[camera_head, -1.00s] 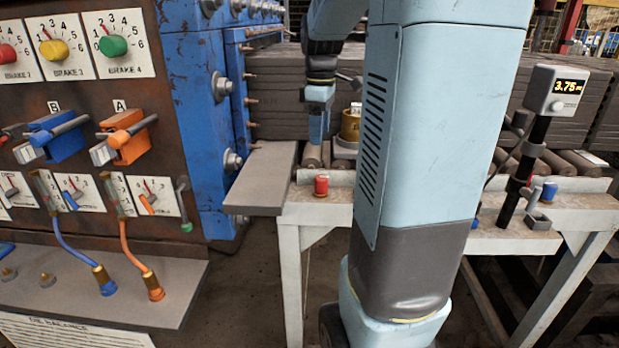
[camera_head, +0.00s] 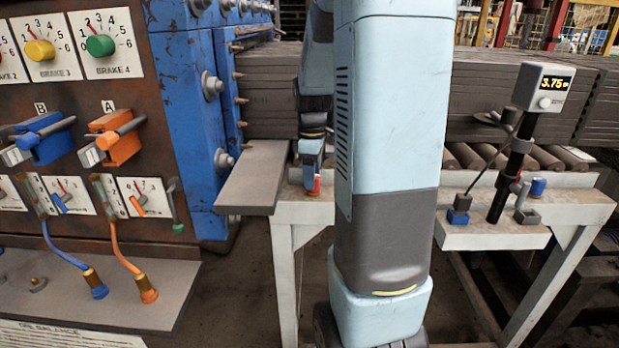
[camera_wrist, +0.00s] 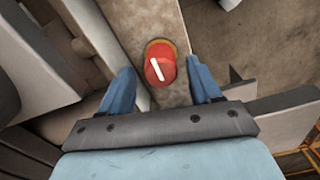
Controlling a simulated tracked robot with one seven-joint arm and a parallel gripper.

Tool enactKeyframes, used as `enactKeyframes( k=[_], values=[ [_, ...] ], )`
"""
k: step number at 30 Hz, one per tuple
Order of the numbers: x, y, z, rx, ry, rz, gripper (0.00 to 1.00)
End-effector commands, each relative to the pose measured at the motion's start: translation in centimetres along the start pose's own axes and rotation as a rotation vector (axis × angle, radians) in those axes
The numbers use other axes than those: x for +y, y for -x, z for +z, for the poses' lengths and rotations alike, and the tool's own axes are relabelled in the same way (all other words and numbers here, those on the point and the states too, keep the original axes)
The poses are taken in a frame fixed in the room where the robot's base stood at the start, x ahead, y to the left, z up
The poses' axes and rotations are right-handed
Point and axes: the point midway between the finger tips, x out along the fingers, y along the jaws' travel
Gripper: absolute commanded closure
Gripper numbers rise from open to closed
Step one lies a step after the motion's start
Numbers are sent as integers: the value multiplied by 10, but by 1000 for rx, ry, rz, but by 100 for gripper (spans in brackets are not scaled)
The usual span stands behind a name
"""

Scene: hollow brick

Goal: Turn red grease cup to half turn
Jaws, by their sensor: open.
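The red grease cup (camera_wrist: 160,65) stands on the pale table ledge (camera_head: 300,207). Its top carries a white mark, tilted slightly in the wrist view. In the head view the cup (camera_head: 314,186) is partly hidden by my gripper (camera_head: 311,168), which points down at it. In the wrist view my gripper (camera_wrist: 160,78) is open, with one blue finger on each side of the cup. Gaps show between the fingers and the cup. I cannot tell how far down the cup's sides the fingertips reach.
A grey plate (camera_head: 253,178) juts out just left of the cup. The control panel with brake knobs (camera_head: 100,45) stands at the left. On the right, a post carries a display (camera_head: 543,87) reading about 3.75, near a blue cap (camera_head: 538,187). Rollers (camera_head: 550,158) lie behind.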

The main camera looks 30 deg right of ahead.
Motion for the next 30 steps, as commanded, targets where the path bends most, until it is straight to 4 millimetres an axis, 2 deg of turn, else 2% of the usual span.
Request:
enactKeyframes(
  k=[4,14,30],
  values=[
    [0,-9,0,0,0,1,37],
    [0,-11,0,0,1,1,38],
    [0,-10,-1,1,1,3,89]
  ],
)
